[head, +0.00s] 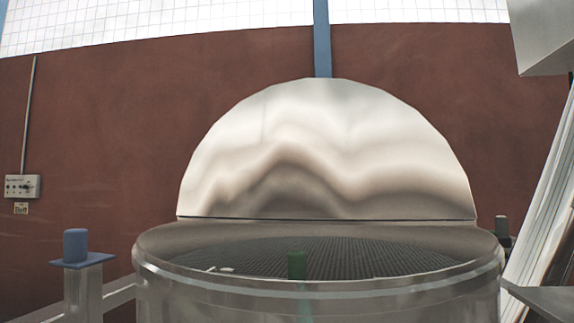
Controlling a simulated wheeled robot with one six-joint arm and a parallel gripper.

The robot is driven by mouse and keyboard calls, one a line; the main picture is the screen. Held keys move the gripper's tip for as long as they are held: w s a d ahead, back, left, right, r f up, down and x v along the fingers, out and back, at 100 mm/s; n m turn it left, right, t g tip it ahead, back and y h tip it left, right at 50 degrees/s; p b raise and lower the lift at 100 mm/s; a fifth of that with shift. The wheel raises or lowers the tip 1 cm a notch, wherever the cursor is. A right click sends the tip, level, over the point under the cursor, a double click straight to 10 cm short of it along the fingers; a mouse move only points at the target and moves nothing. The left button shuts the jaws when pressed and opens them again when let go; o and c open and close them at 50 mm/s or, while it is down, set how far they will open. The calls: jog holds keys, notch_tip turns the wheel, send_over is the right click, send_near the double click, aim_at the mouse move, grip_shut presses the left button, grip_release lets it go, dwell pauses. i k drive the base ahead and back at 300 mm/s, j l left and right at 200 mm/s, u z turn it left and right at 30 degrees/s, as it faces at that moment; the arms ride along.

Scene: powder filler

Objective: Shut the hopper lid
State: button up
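The hopper (320,300) is a round metal drum at the bottom middle of the head view, with its mouth open towards me. Its lid (325,150) is a shiny half-disc standing up behind the mouth, with its straight edge along the back of the rim. A dark ribbed grate (350,257) shows inside the mouth. A green upright peg (296,265) shows at the front rim; I cannot tell whether it is inside or in front. My gripper is not in view, and nothing is seen touching the lid.
A blue-capped post (75,248) stands left of the hopper. A small dark-topped post (502,228) is at its right. Pale slanted panels (545,215) and a grey box (543,35) crowd the right side. A control box (22,186) hangs on the red-brown wall.

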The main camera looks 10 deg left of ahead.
aim_at(309, 148)
jog(key=j+u, duration=0.7)
jog(key=u, duration=0.2)
jog(key=i+j+u, duration=0.35)
jog(key=i+j, duration=0.25)
jog(key=j, duration=0.2)
jog(key=i+j+u, duration=0.3)
jog(key=i+j, duration=0.35)
jog(key=i+z, duration=0.3)
jog(key=i+j+z, duration=0.3)
jog(key=i, duration=0.2)
jog(key=i+j+z, duration=0.1)
jog(key=i+z, duration=0.45)
jog(key=z, duration=0.2)
jog(key=i+j+z, duration=0.1)
jog(key=i+z, duration=0.15)
jog(key=z, duration=0.2)
jog(key=i+j+z, duration=0.2)
jog(key=z, duration=0.25)
jog(key=i+j+z, duration=0.25)
jog(key=z, duration=0.2)
jog(key=i+j+z, duration=0.2)
jog(key=z, duration=0.25)
jog(key=i+j+z, duration=0.15)
jog(key=j+z, duration=0.3)
jog(key=i+j+z, duration=0.15)
jog(key=z, duration=0.3)
jog(key=j+z, duration=0.95)
jog(key=j, duration=0.3)
